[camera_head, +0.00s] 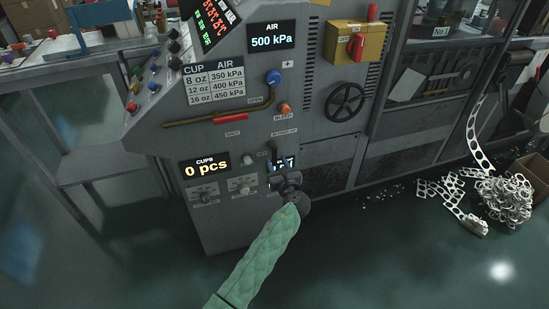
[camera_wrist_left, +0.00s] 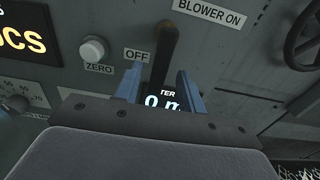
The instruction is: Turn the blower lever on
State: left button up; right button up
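The blower lever (camera_wrist_left: 166,50) is a dark handle with a brownish upper end on the grey machine panel. In the head view the lever (camera_head: 274,149) is small, between the OFF label (camera_head: 262,154) and the BLOWER ON label (camera_head: 285,132). In the left wrist view the BLOWER ON label (camera_wrist_left: 208,12) is above right of it and the OFF label (camera_wrist_left: 137,55) to its left. My left gripper (camera_wrist_left: 158,84) is open, its two blue fingers apart on either side of the lever's line. I cannot tell whether they touch it. My right gripper is not in view.
Close by are a ZERO knob (camera_wrist_left: 93,48), a partly hidden lit display (camera_wrist_left: 162,102), an orange bleed button (camera_head: 284,109) and a brown pipe with a red sleeve (camera_head: 230,118). A black handwheel (camera_head: 345,101) is to the right. White scrap (camera_head: 500,200) lies on the floor at right.

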aim_at(275, 159)
pick_arm(q)
jog(key=shift+x, duration=1.5)
grip_shut()
